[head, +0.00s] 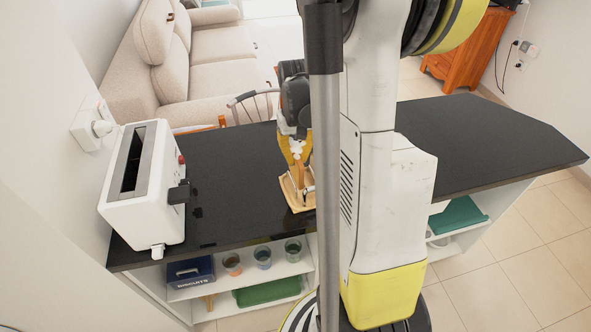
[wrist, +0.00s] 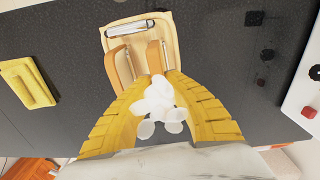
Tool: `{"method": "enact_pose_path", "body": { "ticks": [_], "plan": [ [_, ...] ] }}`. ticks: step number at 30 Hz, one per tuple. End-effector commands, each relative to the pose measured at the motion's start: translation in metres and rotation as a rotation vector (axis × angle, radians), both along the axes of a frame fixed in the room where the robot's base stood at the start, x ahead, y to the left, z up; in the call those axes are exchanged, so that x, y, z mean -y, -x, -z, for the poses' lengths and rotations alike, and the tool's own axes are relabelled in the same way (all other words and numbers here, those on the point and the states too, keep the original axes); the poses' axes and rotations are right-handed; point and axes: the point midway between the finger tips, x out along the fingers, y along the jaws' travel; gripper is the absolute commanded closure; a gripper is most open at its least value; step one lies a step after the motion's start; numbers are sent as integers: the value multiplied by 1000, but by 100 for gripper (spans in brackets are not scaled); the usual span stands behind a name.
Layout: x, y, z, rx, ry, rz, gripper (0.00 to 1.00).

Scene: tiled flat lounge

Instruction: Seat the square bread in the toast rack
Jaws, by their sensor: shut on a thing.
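My gripper (wrist: 150,78) has yellow fingers pointing down over a tan, rounded-corner piece with a pale rim and a metal bar, which looks like the toast rack (wrist: 168,26). It shows in the head view on the dark counter (head: 298,208). My gripper is also in the head view (head: 299,178), just above it. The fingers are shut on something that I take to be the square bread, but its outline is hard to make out. Brown upright pieces show between the fingertips and the tan piece. I cannot tell whether the bread is inside the rack or only over it.
A white toaster (head: 150,212) stands at the counter's left end. A yellow rectangular block (wrist: 40,97) lies apart on the counter in the wrist view. Dark counter (head: 490,140) is bare at the right. My arm hides the middle. Glasses (head: 263,257) stand on the shelf below.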

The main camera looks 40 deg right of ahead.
Motion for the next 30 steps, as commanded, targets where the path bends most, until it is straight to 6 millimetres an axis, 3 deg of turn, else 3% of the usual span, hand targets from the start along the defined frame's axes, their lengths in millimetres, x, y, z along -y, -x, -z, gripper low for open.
{"method": "enact_pose_path", "body": {
  "ticks": [8, 18, 19, 21, 30],
  "plan": [
    [0, 0, 37, 0, 0, 0, 100],
    [0, 0, 40, 0, 0, 0, 100],
    [0, 0, 40, 0, 0, 0, 86],
    [0, 0, 39, 0, 0, 0, 68],
    [0, 0, 38, 0, 0, 0, 68]
  ]
}}
